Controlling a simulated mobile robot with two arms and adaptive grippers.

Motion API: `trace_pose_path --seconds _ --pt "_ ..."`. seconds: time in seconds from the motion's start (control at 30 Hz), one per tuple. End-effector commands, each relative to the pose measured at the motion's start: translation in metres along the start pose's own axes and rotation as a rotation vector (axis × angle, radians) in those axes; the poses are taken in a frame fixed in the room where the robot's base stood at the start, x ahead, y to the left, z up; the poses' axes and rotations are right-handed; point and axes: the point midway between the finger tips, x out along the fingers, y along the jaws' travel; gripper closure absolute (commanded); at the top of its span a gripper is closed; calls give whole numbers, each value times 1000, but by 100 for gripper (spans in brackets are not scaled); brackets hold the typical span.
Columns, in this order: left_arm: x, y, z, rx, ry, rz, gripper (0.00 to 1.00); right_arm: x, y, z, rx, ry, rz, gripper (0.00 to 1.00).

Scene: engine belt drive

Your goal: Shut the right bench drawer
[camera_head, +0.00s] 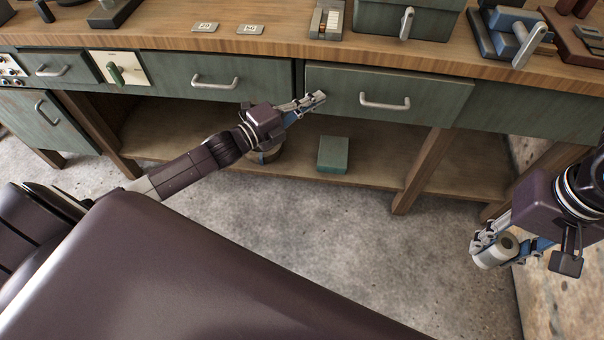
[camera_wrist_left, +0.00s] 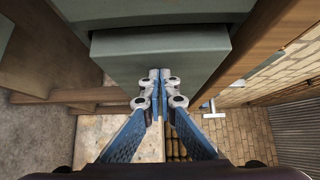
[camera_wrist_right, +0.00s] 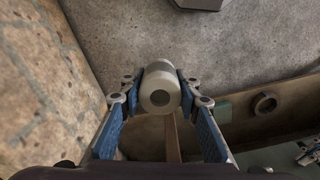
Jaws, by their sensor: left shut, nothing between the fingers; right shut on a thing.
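The right bench drawer (camera_head: 385,98) has a green front with a pale bar handle (camera_head: 385,102). Its front seems to stand slightly proud of the bench, with a thin top edge showing.
Another green drawer (camera_head: 215,78) is left of it. A lower shelf (camera_head: 370,165) holds a green box (camera_head: 333,153). A wooden leg (camera_head: 422,170) stands below the right drawer. Tools and boxes stand on the worktop (camera_head: 280,42). Concrete floor (camera_head: 400,260) in front is clear.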

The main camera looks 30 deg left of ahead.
Motion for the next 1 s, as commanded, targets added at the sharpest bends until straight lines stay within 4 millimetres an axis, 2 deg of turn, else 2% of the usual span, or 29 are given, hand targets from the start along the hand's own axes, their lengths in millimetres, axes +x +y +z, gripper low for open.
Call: trace_pose_path --seconds 0.43,1.0 --pt "7 -1 9 2 -3 0 100 2 0 0 0 0 0 98" --pt "8 -3 9 2 -1 -3 100 -1 0 0 0 0 0 98"
